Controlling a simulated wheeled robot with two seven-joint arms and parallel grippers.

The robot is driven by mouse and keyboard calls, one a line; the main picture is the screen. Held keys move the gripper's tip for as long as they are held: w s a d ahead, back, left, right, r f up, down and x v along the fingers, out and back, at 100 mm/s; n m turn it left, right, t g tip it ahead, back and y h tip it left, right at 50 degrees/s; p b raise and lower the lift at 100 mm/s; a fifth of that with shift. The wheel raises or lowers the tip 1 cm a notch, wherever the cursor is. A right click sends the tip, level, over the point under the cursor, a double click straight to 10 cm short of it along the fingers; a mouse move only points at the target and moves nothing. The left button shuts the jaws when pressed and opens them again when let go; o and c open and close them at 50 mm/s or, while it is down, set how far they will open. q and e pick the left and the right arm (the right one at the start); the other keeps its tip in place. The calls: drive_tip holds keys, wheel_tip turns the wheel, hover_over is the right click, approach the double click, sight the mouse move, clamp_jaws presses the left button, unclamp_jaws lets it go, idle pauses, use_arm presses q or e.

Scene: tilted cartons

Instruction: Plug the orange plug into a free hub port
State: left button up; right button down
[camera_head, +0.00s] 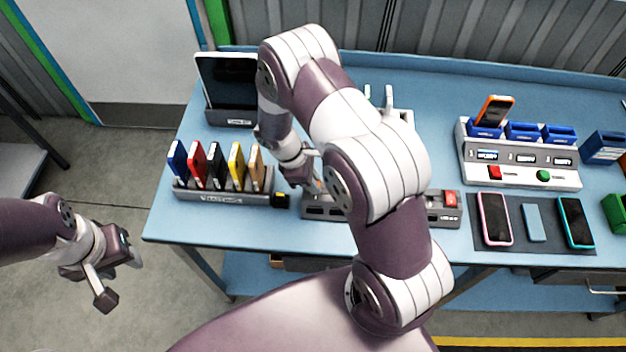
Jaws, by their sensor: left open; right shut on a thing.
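The grey hub (322,213) lies along the front of the blue table, with dark ports on its left part and a red switch (450,198) at its right end. My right arm covers its middle. My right gripper (312,184) is shut just above the hub's left end. A small bit of the orange plug (318,185) shows at its fingertips; the rest is hidden. I cannot tell whether the plug touches a port. My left gripper (120,280) is open and empty, out over the floor left of the table.
A rack (222,197) of several coloured upright items stands left of the hub, with a small black block (281,200) beside it. A tablet (228,80) stands behind. At right are a charging station (520,175) and phones on a dark mat (513,211).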

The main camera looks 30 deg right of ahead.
drive_tip(key=shift+f, duration=0.4)
idle(0.4)
drive_tip(key=c, duration=0.6)
unclamp_jaws()
wheel_tip(320, 180, up, 7)
drive_tip(key=p, duration=0.5)
